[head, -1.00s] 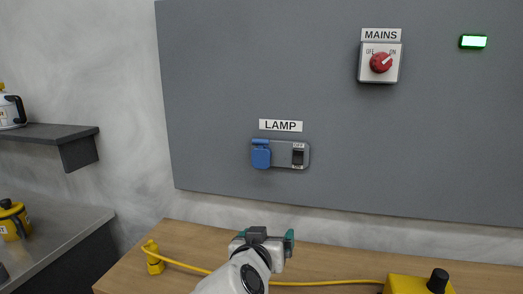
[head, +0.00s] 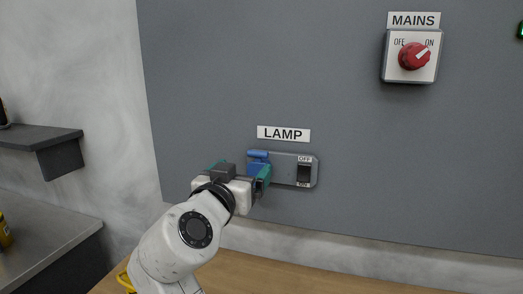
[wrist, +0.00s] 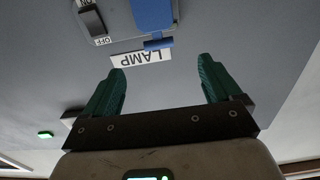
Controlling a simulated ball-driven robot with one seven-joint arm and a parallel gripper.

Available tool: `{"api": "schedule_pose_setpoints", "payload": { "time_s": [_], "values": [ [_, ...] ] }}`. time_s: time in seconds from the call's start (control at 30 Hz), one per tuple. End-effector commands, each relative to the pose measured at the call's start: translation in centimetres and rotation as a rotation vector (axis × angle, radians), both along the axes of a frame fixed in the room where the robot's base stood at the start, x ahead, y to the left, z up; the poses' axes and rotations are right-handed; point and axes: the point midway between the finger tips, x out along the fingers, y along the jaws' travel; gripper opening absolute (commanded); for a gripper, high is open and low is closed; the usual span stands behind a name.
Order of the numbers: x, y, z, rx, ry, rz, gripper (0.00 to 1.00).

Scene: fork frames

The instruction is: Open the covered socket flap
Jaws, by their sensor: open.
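The blue socket flap (head: 257,155) is at the left end of the grey LAMP unit (head: 282,168) on the panel. Its hinge bar is at the top, and the flap hangs down over the socket. My gripper's finger hides most of its lower part in the head view. The wrist view, upside down, shows the flap (wrist: 152,15) at the top edge, cut off by the frame. My gripper (head: 240,172) is in front of the flap and slightly left. Its teal fingers are apart and empty in the wrist view (wrist: 162,75). I see no clear contact with the flap.
A dark rocker switch (head: 304,171) sits right of the flap on the same unit. The MAINS box (head: 411,56) with its red knob is higher right. A wooden bench (head: 300,272) runs below the panel. A dark shelf (head: 45,138) is at left.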

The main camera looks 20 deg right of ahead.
Motion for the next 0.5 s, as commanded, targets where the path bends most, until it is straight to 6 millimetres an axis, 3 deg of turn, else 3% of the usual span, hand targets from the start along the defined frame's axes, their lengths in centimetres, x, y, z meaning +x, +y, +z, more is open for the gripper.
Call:
{"api": "schedule_pose_setpoints", "payload": {
  "time_s": [0.5],
  "values": [
    [6.5, -5.0, 0.2, 0.0, 0.002, -0.004, 0.91]
  ]
}}
